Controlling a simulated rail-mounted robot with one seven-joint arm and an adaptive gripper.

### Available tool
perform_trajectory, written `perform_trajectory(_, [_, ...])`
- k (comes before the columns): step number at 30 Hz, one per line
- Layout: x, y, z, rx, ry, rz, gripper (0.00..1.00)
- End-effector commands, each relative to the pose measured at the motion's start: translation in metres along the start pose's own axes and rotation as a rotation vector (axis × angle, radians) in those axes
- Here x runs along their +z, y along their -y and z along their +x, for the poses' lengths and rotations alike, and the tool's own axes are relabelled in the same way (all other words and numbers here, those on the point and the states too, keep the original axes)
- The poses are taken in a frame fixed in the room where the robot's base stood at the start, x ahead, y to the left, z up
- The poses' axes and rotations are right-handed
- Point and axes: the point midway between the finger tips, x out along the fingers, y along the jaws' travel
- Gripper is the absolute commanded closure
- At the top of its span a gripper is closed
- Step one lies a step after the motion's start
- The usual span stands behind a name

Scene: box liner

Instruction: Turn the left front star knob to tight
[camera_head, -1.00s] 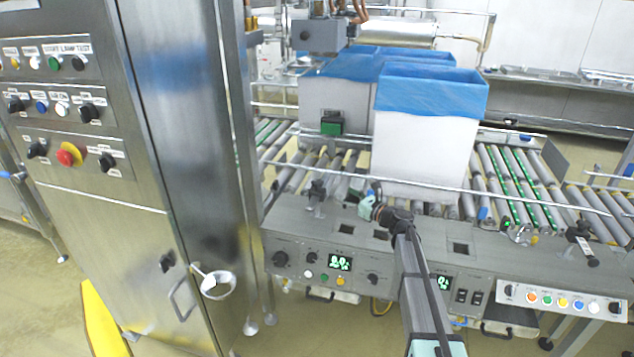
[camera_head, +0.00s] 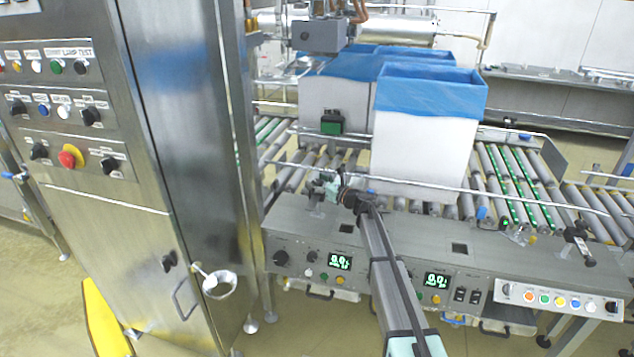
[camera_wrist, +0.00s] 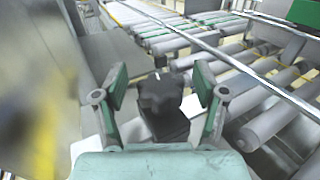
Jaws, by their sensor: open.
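The left front star knob (camera_wrist: 160,93) is a dark lobed knob on a black block, seen in the wrist view between the two green fingers. My gripper (camera_wrist: 157,88) is open, with one finger on each side of the knob and gaps showing on both sides. In the head view my gripper (camera_head: 325,188) is at the left part of the conveyor's front edge and largely hides this knob. Whether a finger touches the knob cannot be told.
A guide rail (camera_head: 420,181) runs along the rollers just behind my gripper. White boxes with blue liners (camera_head: 425,140) stand on the conveyor. A steel control cabinet (camera_head: 185,170) stands at the left. Another knob assembly (camera_head: 578,240) sits at the right front.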

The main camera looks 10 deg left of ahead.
Motion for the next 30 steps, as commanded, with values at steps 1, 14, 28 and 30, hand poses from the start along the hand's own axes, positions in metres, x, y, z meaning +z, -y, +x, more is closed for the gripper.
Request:
perform_trajectory(1, [-0.0001,0.0,0.0002,0.0,0.0,0.0,0.29])
perform_trajectory(14, [-0.0001,-0.0002,-0.0001,0.001,0.0,0.0,0.9])
perform_trajectory(28, [-0.002,-0.0024,0.0,-0.114,0.002,-0.001,0.9])
perform_trajectory(30, [-0.0027,-0.0031,0.0003,-0.16,0.002,-0.002,0.9])
